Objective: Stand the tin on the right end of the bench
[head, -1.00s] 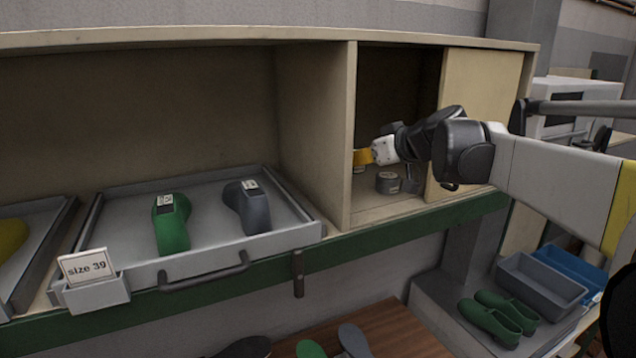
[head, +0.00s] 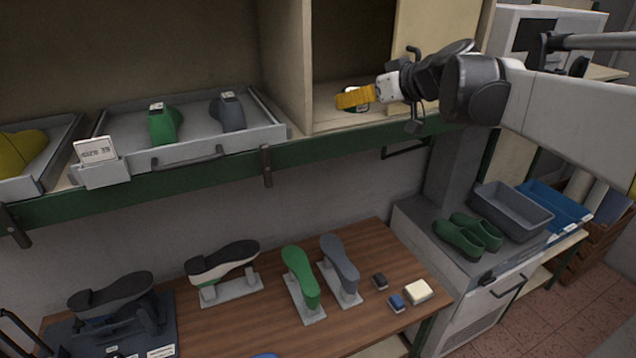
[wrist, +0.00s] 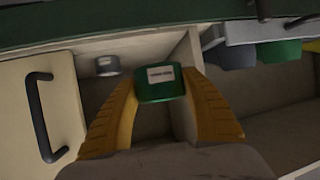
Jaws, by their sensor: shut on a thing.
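In the wrist view my gripper (wrist: 160,100) is shut on a green tin (wrist: 163,90) with a white label, one yellow finger on each side. In the head view my gripper (head: 353,97) is in front of the open cupboard compartment, above the shelf edge. The tin is mostly hidden there behind the yellow fingers. The wooden bench (head: 225,318) is below and in front.
A grey tin (wrist: 107,65) remains in the compartment in the wrist view. Upturned shoes and lasts (head: 300,272) stand along the bench. A grey cabinet (head: 410,215) with green shoes (head: 458,238) adjoins the bench's right.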

